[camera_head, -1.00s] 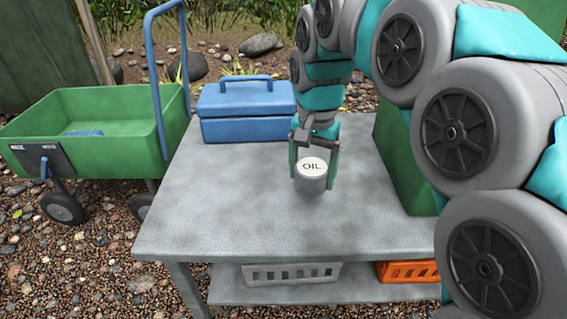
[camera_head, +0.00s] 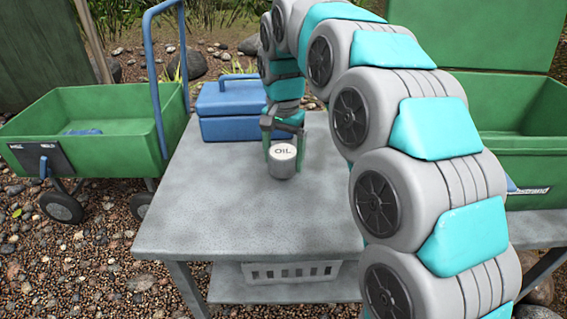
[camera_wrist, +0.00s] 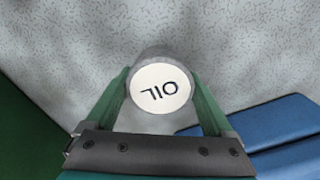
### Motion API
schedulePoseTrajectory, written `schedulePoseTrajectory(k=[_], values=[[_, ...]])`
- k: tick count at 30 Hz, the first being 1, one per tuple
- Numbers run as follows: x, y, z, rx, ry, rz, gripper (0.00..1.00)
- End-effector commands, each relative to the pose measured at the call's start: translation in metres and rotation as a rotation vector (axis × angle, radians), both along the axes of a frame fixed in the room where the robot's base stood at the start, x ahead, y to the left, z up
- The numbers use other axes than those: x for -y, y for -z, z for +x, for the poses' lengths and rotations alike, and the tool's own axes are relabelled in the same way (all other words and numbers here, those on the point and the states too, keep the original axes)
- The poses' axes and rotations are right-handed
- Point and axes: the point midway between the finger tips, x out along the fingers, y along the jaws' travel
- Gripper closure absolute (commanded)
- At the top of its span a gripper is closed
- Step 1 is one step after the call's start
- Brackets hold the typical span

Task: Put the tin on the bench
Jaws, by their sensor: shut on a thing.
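The tin (camera_head: 282,161) is a small grey cylinder with a white lid marked "OIL". My gripper (camera_head: 283,157) is shut on it, one green finger on each side. The tin is upright over the grey bench (camera_head: 220,215), toward its back middle; I cannot tell whether its base touches the top. In the wrist view the tin (camera_wrist: 160,88) sits between the two fingers with the bench surface (camera_wrist: 240,40) behind it.
A blue toolbox (camera_head: 230,128) stands at the bench's back left, close to my gripper. A green cart (camera_head: 90,120) is to the left. A green open box (camera_head: 530,150) is at right. A grey basket (camera_head: 292,272) is on the lower shelf. The bench's front left is clear.

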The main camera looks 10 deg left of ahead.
Motion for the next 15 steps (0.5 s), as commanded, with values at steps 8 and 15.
schedulePoseTrajectory(k=[8,15], values=[[0.000,0.021,0.000,0.000,0.001,0.002,0.78],[0.000,0.023,0.000,-0.001,0.001,0.001,0.78]])
